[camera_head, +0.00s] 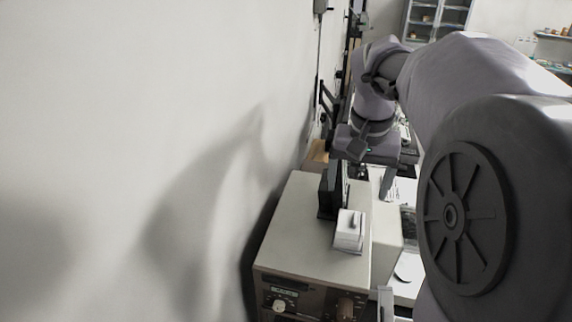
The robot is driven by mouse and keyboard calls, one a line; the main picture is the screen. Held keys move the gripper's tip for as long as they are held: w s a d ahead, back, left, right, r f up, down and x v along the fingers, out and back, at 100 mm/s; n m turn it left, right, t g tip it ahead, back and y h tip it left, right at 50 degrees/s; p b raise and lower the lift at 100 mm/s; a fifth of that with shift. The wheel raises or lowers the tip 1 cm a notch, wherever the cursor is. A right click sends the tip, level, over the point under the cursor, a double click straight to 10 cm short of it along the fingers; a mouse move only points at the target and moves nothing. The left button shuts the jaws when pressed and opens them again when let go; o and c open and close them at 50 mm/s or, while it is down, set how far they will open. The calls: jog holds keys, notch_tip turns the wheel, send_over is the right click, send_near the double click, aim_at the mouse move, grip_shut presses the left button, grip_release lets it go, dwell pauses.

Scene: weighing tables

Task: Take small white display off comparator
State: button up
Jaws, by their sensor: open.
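The small white display (349,231) is a little white box near the right edge of the top of a beige cabinet-like unit (292,226), which appears to be the comparator. The unit has knobs and a dark panel on its front. My gripper (364,187) is beyond the white box in the picture, pointing down with its jaws apart. It appears empty and apart from the box. My arm hides part of the area to the right.
A dark upright object (327,195) stands on the unit just behind the white box, close to my gripper. A bare white wall (130,140) fills the left side. The front left of the unit's top is clear. A glass-fronted cabinet (436,18) stands far back.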

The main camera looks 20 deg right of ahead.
aim_at(352, 222)
jog(key=f, duration=0.5)
jog(key=w+d+f, duration=0.1)
jog(key=f, duration=0.4)
jog(key=d+f, duration=0.1)
jog(key=f, duration=0.4)
jog(key=shift+w+f, duration=0.35)
jog(key=shift+w, duration=0.05)
jog(key=shift+s+a, duration=0.1)
jog(key=shift+c, duration=1.2)
jog(key=c, duration=1.4)
